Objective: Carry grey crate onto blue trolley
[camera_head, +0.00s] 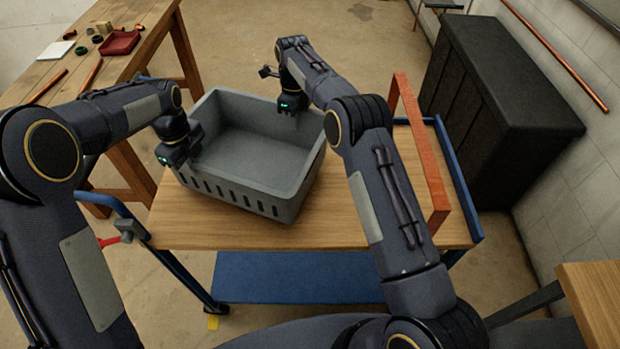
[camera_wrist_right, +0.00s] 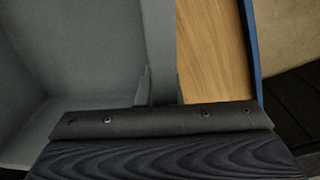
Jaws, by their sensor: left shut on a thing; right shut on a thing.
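The grey crate (camera_head: 244,161) is empty and sits over the wooden top of the blue trolley (camera_head: 330,222), at its left part and turned at an angle. I cannot tell whether its base touches the top. My left gripper (camera_head: 184,158) is shut on the crate's left wall. My right gripper (camera_head: 290,108) is shut on the crate's far right wall. In the right wrist view, the crate's wall (camera_wrist_right: 158,50) runs between the fingers, with the trolley top (camera_wrist_right: 212,45) beyond it. The fingertips are mostly hidden in the head view.
An orange-red frame (camera_head: 425,160) stands along the trolley's right side. A wooden workbench (camera_head: 60,60) with a red tray (camera_head: 119,42) is at the upper left. A black cabinet (camera_head: 500,100) stands at the right. The trolley's front middle top is clear.

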